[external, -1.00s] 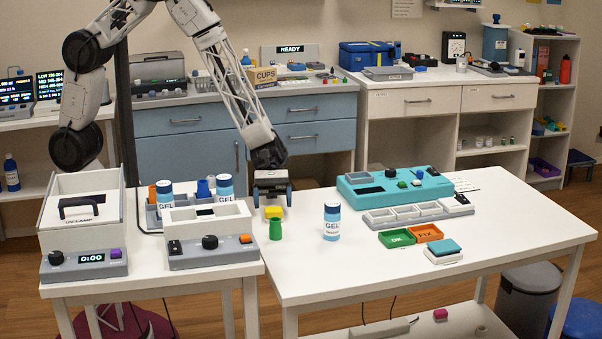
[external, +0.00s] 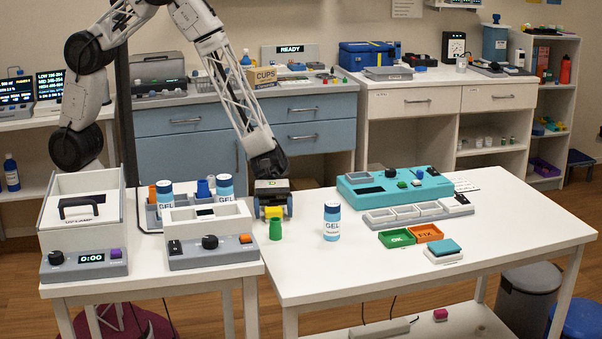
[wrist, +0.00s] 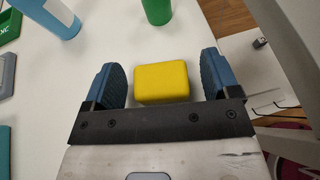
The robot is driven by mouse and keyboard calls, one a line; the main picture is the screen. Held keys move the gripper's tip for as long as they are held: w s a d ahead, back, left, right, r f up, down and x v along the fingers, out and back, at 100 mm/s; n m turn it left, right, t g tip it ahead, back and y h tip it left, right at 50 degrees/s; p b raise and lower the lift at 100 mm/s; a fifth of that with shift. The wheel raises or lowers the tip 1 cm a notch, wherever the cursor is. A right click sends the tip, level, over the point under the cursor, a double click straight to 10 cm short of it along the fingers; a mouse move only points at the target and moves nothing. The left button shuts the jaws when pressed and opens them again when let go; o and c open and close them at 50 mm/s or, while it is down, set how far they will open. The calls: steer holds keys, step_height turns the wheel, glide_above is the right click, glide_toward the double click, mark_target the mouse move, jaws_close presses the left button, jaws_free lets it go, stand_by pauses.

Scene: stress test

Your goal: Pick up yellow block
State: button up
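The yellow block (external: 274,212) lies on the white table, just behind a green cup. In the wrist view the yellow block (wrist: 162,82) sits between the two blue fingers of my gripper (wrist: 162,80), with a gap on each side. My gripper (external: 273,208) is open and low over the table, its fingers on either side of the block. The fingers do not touch the block in the wrist view.
The green cup (external: 275,229) stands close in front of the block. A GEL bottle (external: 332,222) stands to the right. Green and orange trays (external: 397,238) and a teal console (external: 400,188) lie further right. A white unit (external: 207,228) borders the left.

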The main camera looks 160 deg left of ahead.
mark_target(274, 208)
steer(key=c, duration=0.9)
steer(key=shift+r, duration=0.1)
steer(key=shift+r, duration=4.9)
